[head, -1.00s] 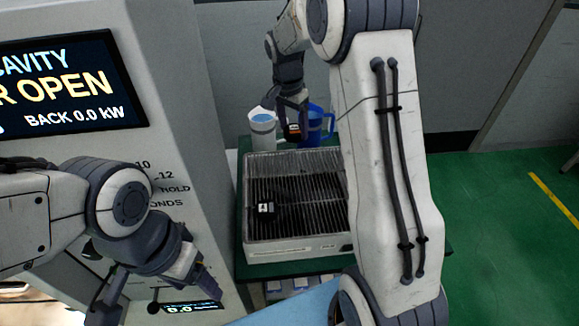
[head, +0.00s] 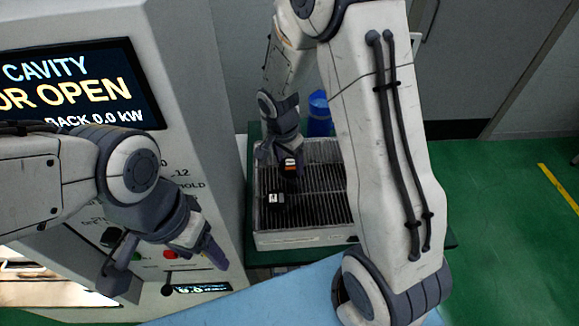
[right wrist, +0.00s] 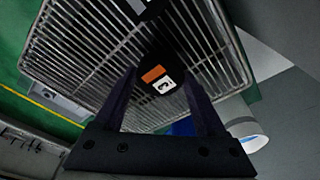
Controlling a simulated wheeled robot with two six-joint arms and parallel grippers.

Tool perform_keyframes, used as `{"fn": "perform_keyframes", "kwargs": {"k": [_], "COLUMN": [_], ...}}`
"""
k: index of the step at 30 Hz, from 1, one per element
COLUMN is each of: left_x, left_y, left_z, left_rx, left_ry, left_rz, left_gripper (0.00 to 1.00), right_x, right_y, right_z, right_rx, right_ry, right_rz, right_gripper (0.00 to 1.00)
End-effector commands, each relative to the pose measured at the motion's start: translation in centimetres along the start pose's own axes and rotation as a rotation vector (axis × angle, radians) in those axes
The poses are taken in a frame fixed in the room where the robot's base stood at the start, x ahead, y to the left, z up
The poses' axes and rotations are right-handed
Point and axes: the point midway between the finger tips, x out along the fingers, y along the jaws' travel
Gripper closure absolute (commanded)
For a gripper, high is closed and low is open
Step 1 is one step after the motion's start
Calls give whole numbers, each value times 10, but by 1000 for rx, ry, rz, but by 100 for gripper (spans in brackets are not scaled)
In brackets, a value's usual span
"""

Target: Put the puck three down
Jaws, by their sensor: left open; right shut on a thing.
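Puck three (right wrist: 160,76) is a dark disc with an orange and white label marked 3, seen in the right wrist view between the fingers of my right gripper (right wrist: 160,88). In the head view the puck (head: 290,164) hangs at the tips of my right gripper (head: 284,160), over the wire rack (head: 325,209). I cannot tell whether it touches the wires. Another dark puck with a white label (head: 274,198) lies on the rack, nearer the front; part of it shows in the right wrist view (right wrist: 145,8). My left gripper (head: 167,264) is open and empty in front of the machine's panel.
The rack tray stands on a green table right of the machine with the display (head: 70,85). A blue jug (head: 319,113) stands behind the tray. A white cup (right wrist: 246,137) shows in the right wrist view. My right arm hides the tray's right side.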

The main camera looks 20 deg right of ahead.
Motion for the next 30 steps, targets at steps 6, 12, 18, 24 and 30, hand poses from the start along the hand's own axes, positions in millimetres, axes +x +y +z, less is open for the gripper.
{"fn": "perform_keyframes", "kwargs": {"k": [6,12,18,24,30], "left_x": [-8,-8,-2,-4,-8], "left_y": [1,0,0,0,1], "left_z": [0,0,0,0,0], "left_rx": [0,0,0,0,0], "left_ry": [0,0,0,0,0], "left_rz": [0,0,0,0,0], "left_gripper": [31,31,31,31,31], "right_x": [28,30,34,33,29], "right_y": [1,0,0,0,0], "right_z": [5,4,5,5,4], "right_rx": [0,0,0,0,0], "right_ry": [-3,-1,-1,-1,-2], "right_rz": [5,1,1,2,2], "right_gripper": [94,94,94,0,0]}}
